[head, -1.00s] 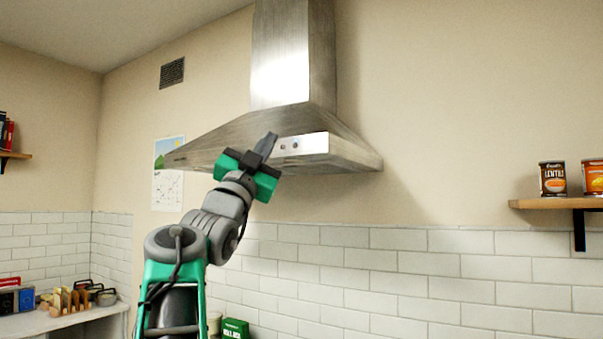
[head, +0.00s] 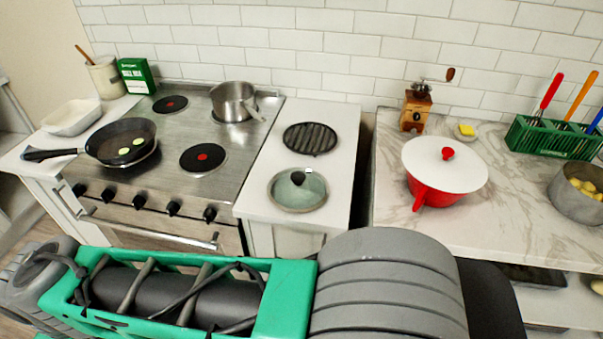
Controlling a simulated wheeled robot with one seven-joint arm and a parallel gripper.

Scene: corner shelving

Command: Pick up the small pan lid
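A round, greenish glass lid (head: 283,200) with a dark knob lies on the white counter to the right of the stove. It looks like the small pan lid. My gripper is out of view. Only thick green and grey links of my arm show along the bottom, in front of the counters.
A black ridged trivet (head: 310,139) lies behind the lid. The stove (head: 170,185) holds a frying pan (head: 121,137) and a steel saucepan (head: 234,101). Right of a gap, the marble counter (head: 500,205) bears a red pan (head: 436,195) with a white lid (head: 425,154).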

